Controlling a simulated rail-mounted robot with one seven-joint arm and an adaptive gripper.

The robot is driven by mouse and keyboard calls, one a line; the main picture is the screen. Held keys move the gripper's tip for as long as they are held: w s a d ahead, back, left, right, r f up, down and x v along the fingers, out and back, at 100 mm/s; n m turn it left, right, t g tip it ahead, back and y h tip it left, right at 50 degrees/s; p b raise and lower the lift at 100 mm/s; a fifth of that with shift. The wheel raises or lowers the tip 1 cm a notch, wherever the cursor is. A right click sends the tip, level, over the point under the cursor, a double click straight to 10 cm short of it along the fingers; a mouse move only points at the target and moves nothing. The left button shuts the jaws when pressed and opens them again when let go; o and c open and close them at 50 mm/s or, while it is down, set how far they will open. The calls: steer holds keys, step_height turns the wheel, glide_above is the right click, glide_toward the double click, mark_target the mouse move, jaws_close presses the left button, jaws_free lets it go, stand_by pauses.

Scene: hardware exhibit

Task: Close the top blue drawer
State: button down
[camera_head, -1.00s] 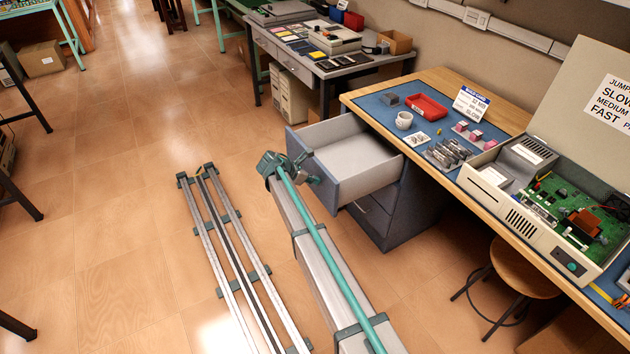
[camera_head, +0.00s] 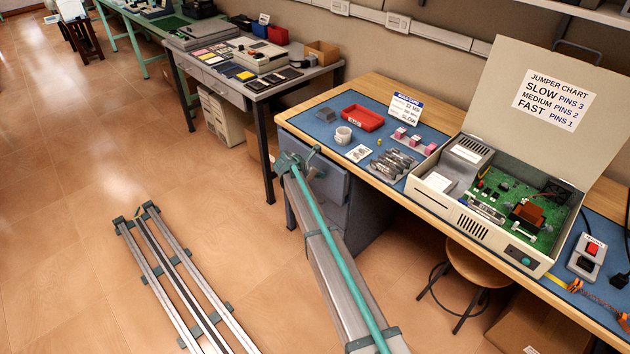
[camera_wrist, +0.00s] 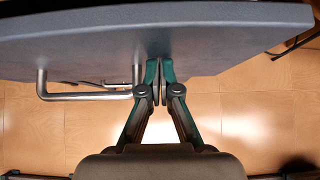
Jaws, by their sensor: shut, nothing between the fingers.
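The top blue drawer (camera_head: 329,184) is the upper grey-blue front in the pedestal under the wooden desk. Its front now sits close under the desktop, and no open inside shows; a small gap cannot be ruled out. In the wrist view the blue-grey panel (camera_wrist: 235,42) spans the top, with a metal bar handle (camera_wrist: 88,96) left of my fingers. My gripper (camera_head: 311,157) is at the drawer front, partly hidden by my arm. In the wrist view my gripper (camera_wrist: 160,66) has its fingertips together, at or against the panel, with nothing between them.
A round stool (camera_head: 478,272) stands under the desk to the right. A grey table (camera_head: 262,90) stands behind. Floor at left is clear around my rail.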

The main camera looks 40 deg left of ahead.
mark_target(324, 168)
steer(key=w, duration=0.3)
steer(key=shift+w+d, duration=0.1)
steer(key=shift+w, duration=0.25)
steer(key=shift+w+r, duration=0.1)
steer(key=shift+w, duration=0.15)
steer(key=shift+w+r, duration=0.1)
